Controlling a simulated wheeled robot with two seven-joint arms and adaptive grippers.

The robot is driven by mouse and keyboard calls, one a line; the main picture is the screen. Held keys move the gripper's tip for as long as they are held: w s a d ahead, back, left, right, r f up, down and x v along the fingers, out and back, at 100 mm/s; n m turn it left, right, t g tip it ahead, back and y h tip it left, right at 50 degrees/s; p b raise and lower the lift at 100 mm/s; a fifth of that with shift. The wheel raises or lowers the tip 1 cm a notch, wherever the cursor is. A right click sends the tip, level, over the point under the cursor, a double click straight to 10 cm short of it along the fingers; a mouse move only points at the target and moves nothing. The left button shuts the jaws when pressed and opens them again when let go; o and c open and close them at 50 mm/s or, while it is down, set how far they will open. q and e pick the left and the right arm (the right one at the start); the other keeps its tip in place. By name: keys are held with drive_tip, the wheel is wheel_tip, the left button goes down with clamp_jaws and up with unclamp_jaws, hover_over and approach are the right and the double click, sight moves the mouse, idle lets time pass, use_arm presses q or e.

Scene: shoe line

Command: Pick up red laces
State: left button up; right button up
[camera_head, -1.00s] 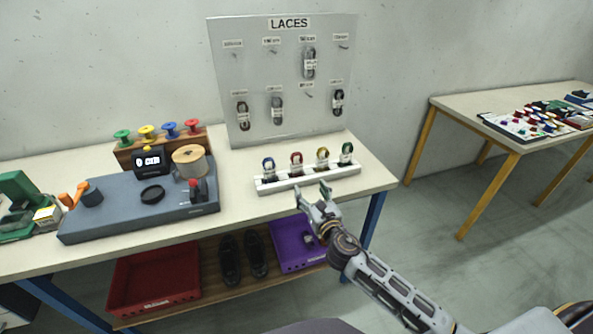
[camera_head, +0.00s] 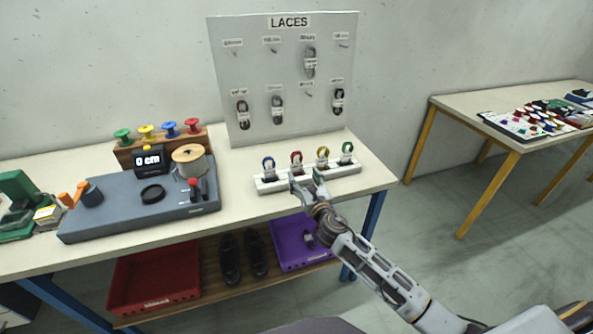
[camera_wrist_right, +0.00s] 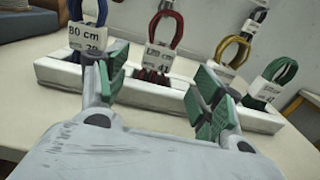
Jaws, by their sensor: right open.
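The red laces (camera_head: 296,160) stand as a looped bundle in a slot of the white rack (camera_head: 267,187), second from the left between the blue and the yellow laces. In the right wrist view the red laces (camera_wrist_right: 165,27) carry a white tag reading 120 cm. My right gripper (camera_head: 304,178) is open and empty at the front edge of the rack, just in front of the red laces. In the right wrist view its green-padded fingers (camera_wrist_right: 158,88) are spread to either side of the red bundle's lower part. My left gripper is not in view.
Blue laces (camera_head: 268,164), yellow laces (camera_head: 322,157) and green laces (camera_head: 346,152) stand in the same rack, close on both sides. A LACES board (camera_head: 285,60) stands behind. A grey measuring device (camera_head: 120,205) is to the left.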

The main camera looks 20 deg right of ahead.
sight(296, 166)
drive_tip(key=shift+w, duration=1.1)
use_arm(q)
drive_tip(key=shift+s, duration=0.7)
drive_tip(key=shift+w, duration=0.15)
